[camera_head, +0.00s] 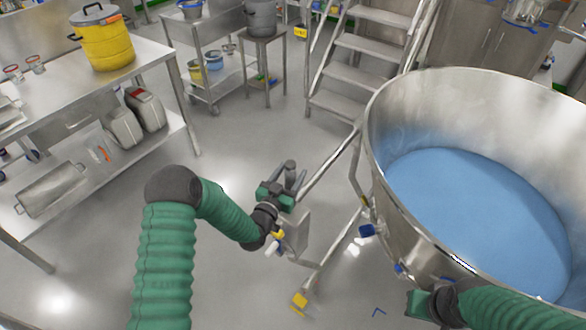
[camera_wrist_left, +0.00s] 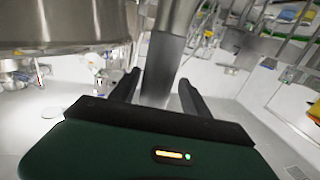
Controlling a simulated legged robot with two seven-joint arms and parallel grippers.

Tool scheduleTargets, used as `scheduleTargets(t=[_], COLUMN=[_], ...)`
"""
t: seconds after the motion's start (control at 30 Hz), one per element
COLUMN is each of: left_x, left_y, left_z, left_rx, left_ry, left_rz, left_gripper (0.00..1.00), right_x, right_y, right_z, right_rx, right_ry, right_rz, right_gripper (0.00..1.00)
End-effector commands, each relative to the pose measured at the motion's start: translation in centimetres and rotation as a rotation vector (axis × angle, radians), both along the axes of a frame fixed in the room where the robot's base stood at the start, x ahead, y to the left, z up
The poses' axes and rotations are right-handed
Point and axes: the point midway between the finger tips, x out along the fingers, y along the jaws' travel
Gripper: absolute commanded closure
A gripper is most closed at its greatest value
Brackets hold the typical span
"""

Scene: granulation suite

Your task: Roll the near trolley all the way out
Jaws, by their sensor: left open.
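A large round steel bowl (camera_head: 374,125) holding blue material stands on a tubular wheeled frame (camera_head: 331,241) at the right of the head view. This looks like the near trolley. My left gripper (camera_head: 293,172) is open beside the upper left part of this frame. In the left wrist view, a steel post (camera_wrist_left: 161,72) shows between the open fingers of my left gripper (camera_wrist_left: 158,90); I cannot tell whether they touch it. The bowl's underside (camera_wrist_left: 65,22) is at upper left there. My right gripper (camera_head: 420,304) is low by the bowl's near rim, its fingers hidden.
A steel bench (camera_head: 150,52) with a yellow pot (camera_head: 104,46) stands at left. A small shelved trolley (camera_head: 203,42) and a stool (camera_head: 265,62) with a pot stand at the back. Steel steps (camera_head: 366,74) rise behind the frame. The floor between bench and frame is clear.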

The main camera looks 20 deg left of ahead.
Motion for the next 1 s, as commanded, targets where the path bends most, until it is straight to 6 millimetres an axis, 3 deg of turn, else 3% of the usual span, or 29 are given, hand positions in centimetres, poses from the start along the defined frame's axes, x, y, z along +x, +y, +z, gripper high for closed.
scheduleTargets(t=[0.13,0.4,0.8,1.0], left_x=[1.4,1.56,1.51,1.5], left_y=[-0.36,-0.36,-0.29,-0.21], left_z=[0.03,-0.04,-0.07,-0.13], left_rx=[0.0,0.0,0.0,0.0], left_ry=[0.0,0.001,0.002,0.003], left_rz=[-0.001,-0.001,-0.001,0.001], left_gripper=[0.45,0.46,0.99,1.0], right_x=[-0.02,-0.01,-0.01,-0.01], right_y=[0.0,-0.01,0.0,-0.01], right_z=[0.08,0.06,0.06,0.06], right_rx=[0.0,0.0,0.0,0.0], right_ry=[0.0,0.0,0.0,0.0], right_rz=[0.0,0.0,0.0,0.0], right_gripper=[1.0,1.0,1.0,1.0])
